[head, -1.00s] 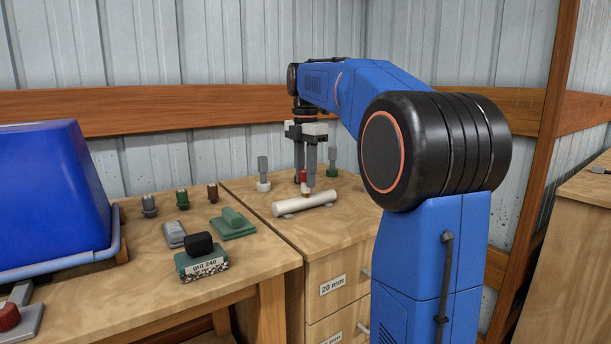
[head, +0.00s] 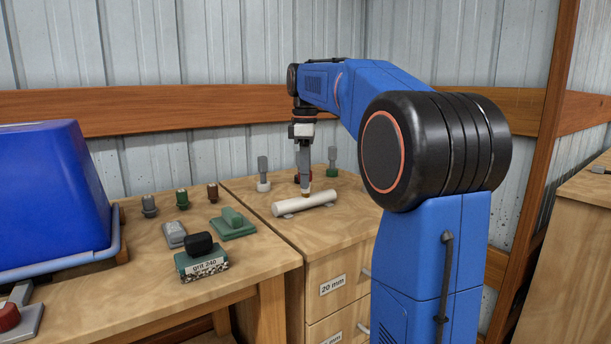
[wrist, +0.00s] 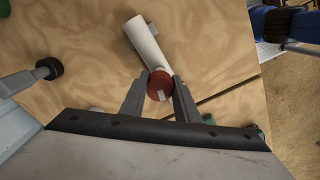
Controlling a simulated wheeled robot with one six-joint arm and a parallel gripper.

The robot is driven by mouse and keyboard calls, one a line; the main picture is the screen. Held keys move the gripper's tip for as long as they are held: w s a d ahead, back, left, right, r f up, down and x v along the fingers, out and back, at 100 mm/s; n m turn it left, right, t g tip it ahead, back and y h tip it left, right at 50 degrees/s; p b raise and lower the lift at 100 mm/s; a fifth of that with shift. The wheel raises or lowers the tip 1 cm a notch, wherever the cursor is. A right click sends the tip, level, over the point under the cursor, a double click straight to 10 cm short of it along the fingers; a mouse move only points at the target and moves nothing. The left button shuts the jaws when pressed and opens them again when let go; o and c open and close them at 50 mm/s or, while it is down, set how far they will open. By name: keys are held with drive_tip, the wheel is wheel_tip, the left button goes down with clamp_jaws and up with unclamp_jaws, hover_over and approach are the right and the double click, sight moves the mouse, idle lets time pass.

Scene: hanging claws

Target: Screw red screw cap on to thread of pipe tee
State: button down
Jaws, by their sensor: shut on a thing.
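My gripper (head: 304,188) points straight down above this thread. In the wrist view my gripper (wrist: 159,88) is shut on the red screw cap (wrist: 158,84), one finger on each side. The white pipe (wrist: 147,42) runs up and left from beneath the cap there. The fingers hide the cap in the head view. I cannot tell how far the cap sits on the thread.
The left bench holds several small fittings (head: 182,199), a grit 240 block (head: 202,262), a green block (head: 233,224) and a blue bin (head: 50,195).

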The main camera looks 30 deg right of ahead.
drive_tip(key=m, duration=1.1)
drive_tip(key=shift+m, duration=0.3)
drive_tip(key=shift+m, duration=1)
drive_tip(key=c, duration=1.3)
unclamp_jaws()
wheel_tip(320, 180, up, 12)
